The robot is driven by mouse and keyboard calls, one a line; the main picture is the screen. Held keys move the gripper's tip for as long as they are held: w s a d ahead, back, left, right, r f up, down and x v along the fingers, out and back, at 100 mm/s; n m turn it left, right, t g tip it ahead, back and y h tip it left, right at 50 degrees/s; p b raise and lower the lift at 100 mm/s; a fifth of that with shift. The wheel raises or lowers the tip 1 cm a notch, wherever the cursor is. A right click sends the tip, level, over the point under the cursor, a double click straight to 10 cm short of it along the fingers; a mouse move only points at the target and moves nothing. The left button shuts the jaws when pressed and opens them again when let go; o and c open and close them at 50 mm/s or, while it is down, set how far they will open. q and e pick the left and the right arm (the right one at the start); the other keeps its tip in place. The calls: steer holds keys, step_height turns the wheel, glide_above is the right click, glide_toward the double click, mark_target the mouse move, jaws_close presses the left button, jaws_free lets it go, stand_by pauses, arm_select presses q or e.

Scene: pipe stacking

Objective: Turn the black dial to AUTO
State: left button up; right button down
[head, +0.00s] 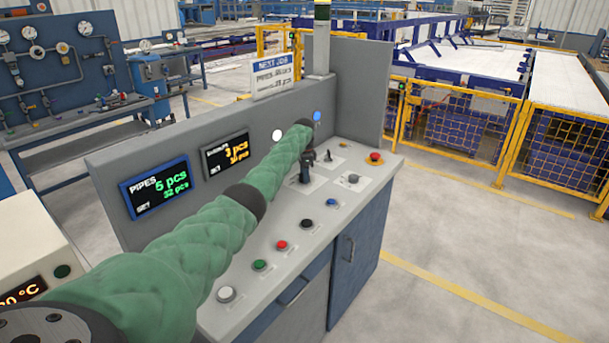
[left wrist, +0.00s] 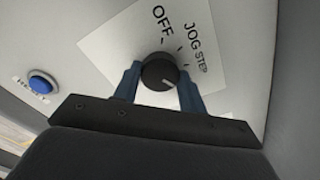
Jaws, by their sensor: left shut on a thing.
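The black dial (left wrist: 158,70) sits on a white label plate (left wrist: 115,45) on the sloping panel. The plate shows the words OFF and JOG STEP; I see no AUTO, and part of the plate is hidden by my gripper. A white mark on the dial's face lies on its lower right side in the left wrist view. My left gripper (left wrist: 160,92) is shut on the dial, one blue finger on each side. In the head view my left gripper (head: 306,176) points down at the panel and hides the dial. My right gripper is not in view.
The grey console (head: 215,315) carries several push buttons, including a blue one (head: 331,202), and a red emergency stop (head: 375,157) at its right. A small black switch (head: 328,156) stands close to my left gripper. Two counter displays (head: 158,187) are on the upright back panel.

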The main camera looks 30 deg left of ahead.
arm_select(q)
steer(key=shift+r, duration=0.15)
steer(key=o, duration=0.9)
steer(key=shift+a, duration=0.1)
steer(key=shift+o, duration=0.3)
steer(key=shift+r, duration=0.2)
step_height(320, 180, up, 6)
steer(key=shift+r+b, duration=0.25)
steer(key=shift+b, duration=0.95)
steer(key=shift+r, duration=0.35)
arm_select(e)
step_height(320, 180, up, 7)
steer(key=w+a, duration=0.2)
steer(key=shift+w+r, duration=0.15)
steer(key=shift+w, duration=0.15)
arm_select(q)
steer(key=shift+f, duration=0.1)
